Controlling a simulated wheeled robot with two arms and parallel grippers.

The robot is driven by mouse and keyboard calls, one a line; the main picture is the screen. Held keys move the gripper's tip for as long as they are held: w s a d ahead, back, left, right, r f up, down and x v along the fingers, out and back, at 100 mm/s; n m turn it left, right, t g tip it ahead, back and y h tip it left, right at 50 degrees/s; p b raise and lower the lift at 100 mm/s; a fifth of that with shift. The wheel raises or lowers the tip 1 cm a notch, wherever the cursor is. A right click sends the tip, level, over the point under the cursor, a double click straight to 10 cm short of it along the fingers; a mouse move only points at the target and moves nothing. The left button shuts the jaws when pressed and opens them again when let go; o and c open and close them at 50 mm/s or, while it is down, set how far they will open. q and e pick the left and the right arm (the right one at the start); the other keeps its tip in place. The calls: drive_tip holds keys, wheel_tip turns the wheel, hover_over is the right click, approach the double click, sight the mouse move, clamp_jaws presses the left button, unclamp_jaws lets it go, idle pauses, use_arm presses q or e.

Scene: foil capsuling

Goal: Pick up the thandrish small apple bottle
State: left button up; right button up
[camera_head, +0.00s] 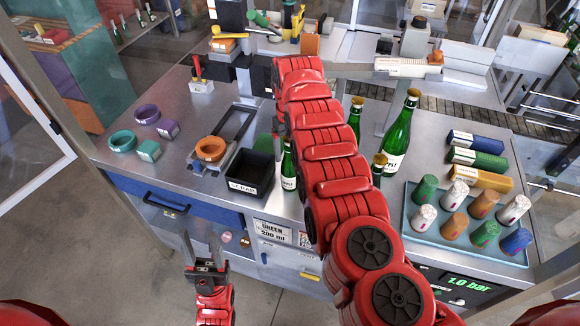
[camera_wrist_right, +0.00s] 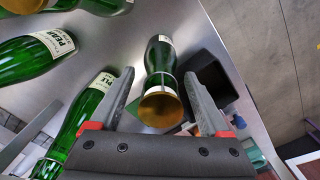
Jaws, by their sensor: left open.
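A small green bottle (camera_head: 288,172) with a white label stands beside the black bin, partly hidden by my right arm. In the right wrist view a green bottle (camera_wrist_right: 159,55) with a gold cap stands between the fingers of my right gripper (camera_wrist_right: 159,74). The fingers are open, one on each side of its top, with gaps showing. Its label is too small to read. Another green bottle (camera_wrist_right: 92,112), with a label ending in "PLE", is left of the left finger. My right gripper is hidden behind its arm in the head view. My left gripper (camera_head: 201,235) is open and empty in front of the table.
The black bin (camera_head: 250,172) is on the table. Other green bottles, a large one (camera_head: 398,138) and a shorter one (camera_head: 379,166), stand right of my arm. A blue tray (camera_head: 412,236) holds several foil capsules. Rings and small blocks lie at the left.

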clamp_jaws()
idle(1.3)
